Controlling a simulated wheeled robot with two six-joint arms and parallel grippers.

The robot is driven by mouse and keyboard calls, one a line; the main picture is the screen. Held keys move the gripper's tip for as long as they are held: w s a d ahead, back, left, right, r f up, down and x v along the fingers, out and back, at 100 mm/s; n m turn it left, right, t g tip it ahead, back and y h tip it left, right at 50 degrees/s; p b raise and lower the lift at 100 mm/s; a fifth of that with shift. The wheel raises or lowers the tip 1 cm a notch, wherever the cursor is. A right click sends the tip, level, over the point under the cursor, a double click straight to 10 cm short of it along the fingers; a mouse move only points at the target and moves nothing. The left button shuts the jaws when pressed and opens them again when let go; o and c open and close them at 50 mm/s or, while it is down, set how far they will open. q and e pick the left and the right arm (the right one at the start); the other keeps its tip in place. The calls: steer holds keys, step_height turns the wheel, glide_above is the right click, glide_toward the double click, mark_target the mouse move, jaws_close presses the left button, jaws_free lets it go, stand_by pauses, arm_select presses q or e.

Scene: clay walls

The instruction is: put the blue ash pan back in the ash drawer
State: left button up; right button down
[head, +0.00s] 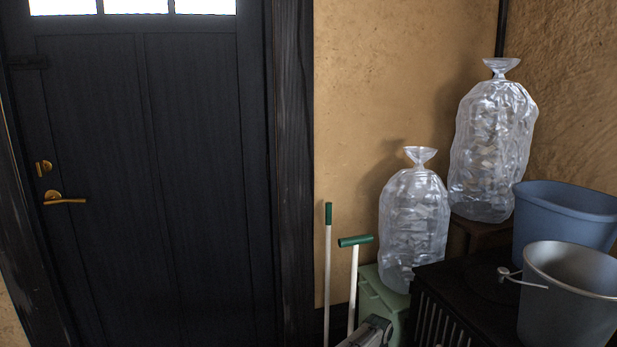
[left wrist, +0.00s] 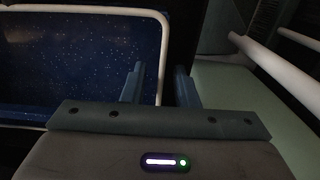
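The blue ash pan (left wrist: 80,65), dark blue with white specks and a cream rim, fills the upper left of the left wrist view. My left gripper (left wrist: 160,72) is open. Its two fingers stand apart, and the pan's right-hand rim runs through the gap between them; I see no finger clearly pressed on it. In the head view only a grey piece, seemingly of my left arm (head: 370,333), shows at the bottom edge. The pan and the ash drawer cannot be made out in the head view. My right gripper is not in view.
A black slatted cabinet or stove (head: 455,290) stands at lower right, with a metal bucket (head: 565,310) and a blue tub (head: 565,215). Beside it are a pale green box (head: 378,292), two clear bags (head: 415,225) (head: 492,150) and green-handled poles (head: 327,260). A dark door (head: 160,180) is left.

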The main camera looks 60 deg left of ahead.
arm_select(q)
step_height(320, 180, up, 11)
steer(key=p, duration=0.4)
steer(key=shift+s+d, duration=0.1)
